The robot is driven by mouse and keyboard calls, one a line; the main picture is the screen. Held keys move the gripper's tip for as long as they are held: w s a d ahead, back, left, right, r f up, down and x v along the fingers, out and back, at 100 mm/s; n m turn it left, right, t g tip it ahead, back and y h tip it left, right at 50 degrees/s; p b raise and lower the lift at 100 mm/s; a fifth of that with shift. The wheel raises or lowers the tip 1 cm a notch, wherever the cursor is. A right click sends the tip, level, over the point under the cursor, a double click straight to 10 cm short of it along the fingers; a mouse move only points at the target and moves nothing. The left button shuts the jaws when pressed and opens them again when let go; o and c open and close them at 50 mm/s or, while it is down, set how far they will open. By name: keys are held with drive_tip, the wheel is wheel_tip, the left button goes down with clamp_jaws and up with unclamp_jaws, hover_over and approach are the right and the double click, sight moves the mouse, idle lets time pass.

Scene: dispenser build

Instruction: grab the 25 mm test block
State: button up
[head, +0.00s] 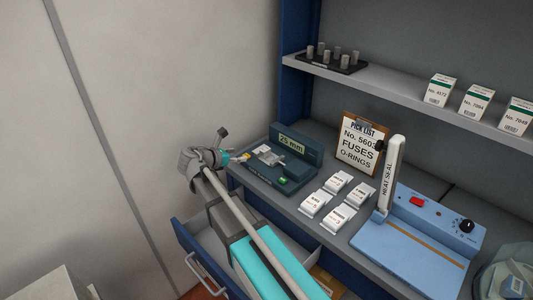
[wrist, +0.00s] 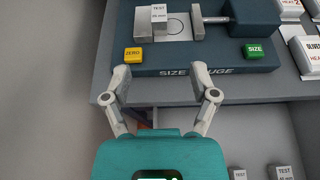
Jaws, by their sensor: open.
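A light grey test block (wrist: 160,18) stands on the pale plate of the size gauge (wrist: 130,62), left of the gauge's metal jaw. Its label reads TEST and a size in mm too small to read surely. In the head view, the gauge's display (head: 291,143) reads 25 mm. My gripper (wrist: 161,80) is open and empty, with its fingertips at the gauge's front edge and the block beyond them. My gripper also shows at the left of the gauge in the head view (head: 232,158). Two more test blocks (wrist: 283,173) stand lower down, partly cut off.
A yellow ZERO button (wrist: 134,55) and a green SIZE button (wrist: 255,49) are on the gauge. An open drawer (head: 208,243) is below the counter. White packets (head: 338,182) and a blue heat sealer (head: 420,235) lie to the right.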

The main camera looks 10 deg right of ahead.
drive_tip(key=b, duration=0.3)
approach(263, 150)
drive_tip(key=x, duration=0.3)
drive_tip(key=shift+s+f, duration=0.15)
drive_tip(key=shift+s, duration=0.05)
drive_tip(key=shift+w+d+f, duration=0.15)
drive_tip(key=shift+w+d, duration=0.15)
drive_tip(key=shift+d, duration=0.2)
drive_tip(key=shift+b+x, duration=0.9)
drive_tip(key=shift+x, duration=1.75)
drive_tip(key=shift+w+a, duration=0.1)
drive_tip(key=shift+w, duration=0.05)
clamp_jaws()
